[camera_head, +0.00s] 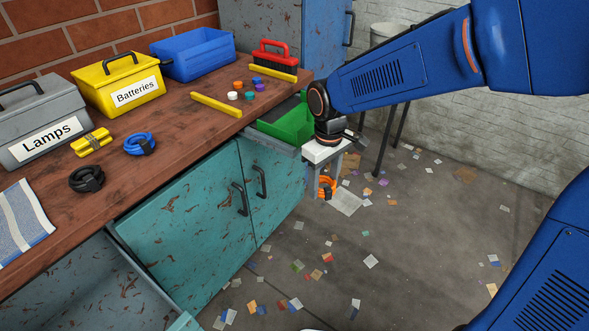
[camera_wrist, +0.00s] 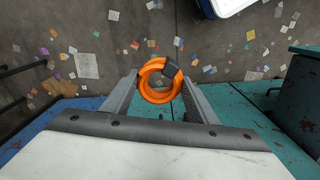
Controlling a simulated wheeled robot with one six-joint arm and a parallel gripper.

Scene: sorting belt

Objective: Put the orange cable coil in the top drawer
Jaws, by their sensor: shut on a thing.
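The orange cable coil (camera_head: 326,188) hangs in my gripper (camera_head: 325,178), in the air in front of the teal cabinet and above the floor. In the wrist view the coil (camera_wrist: 148,72) sits between the two fingers, with a dark band on its right side. My gripper (camera_wrist: 158,92) is shut on it. An open teal drawer (camera_head: 120,272) stands out below the bench at the lower left, away from my gripper. Its visible inside looks empty, and part is cut off by the picture edge.
The wooden bench (camera_head: 185,120) carries a grey Lamps box (camera_head: 45,105), a yellow Batteries box (camera_head: 105,80), a blue bin (camera_head: 190,50) and blue (camera_head: 138,142) and black (camera_head: 85,180) coils. A green bin (camera_head: 290,125) is near my wrist. Scraps litter the open floor.

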